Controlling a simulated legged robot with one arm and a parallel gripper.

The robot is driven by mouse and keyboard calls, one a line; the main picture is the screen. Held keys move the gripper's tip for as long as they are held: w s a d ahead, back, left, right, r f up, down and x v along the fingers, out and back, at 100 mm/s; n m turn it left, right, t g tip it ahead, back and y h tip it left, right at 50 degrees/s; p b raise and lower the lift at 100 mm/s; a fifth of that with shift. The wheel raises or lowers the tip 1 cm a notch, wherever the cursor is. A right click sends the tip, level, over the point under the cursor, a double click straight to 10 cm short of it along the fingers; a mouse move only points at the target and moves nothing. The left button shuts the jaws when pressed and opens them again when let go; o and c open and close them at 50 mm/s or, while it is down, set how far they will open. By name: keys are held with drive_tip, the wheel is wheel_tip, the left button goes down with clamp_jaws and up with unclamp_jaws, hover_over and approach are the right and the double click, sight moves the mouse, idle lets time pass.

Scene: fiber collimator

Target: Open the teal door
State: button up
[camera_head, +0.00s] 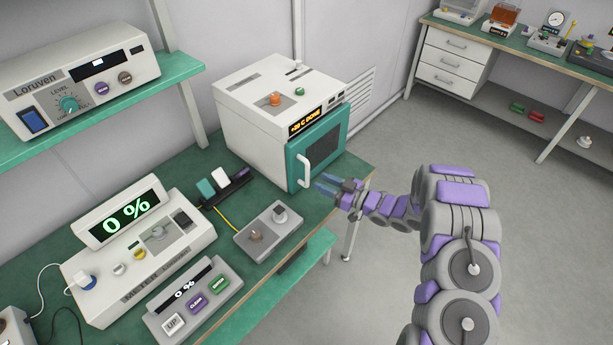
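The teal door (325,148) is on the front of a white box-shaped oven (254,118) at the back of the green bench. The door looks closed, with a dark window and a white vertical handle (304,171) on its left side. The oven's display shows orange text. My gripper (323,184) is just right of and slightly below the handle, pointing left toward it. Its bluish fingers look spread apart with nothing between them. A small gap seems to separate the fingers from the handle, but contact is hard to judge from this view.
A grey box with knobs (267,229) lies on the bench (343,176) in front of the oven. Meter units (141,262) stand at the left. A shelf (179,71) holds a Loruven device (76,81). The floor to the right is clear.

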sight(307, 183)
drive_tip(key=b+x, duration=0.1)
drive_tip(key=x, duration=0.5)
drive_tip(key=shift+w+a, duration=0.25)
drive_tip(key=shift+a, duration=0.05)
clamp_jaws()
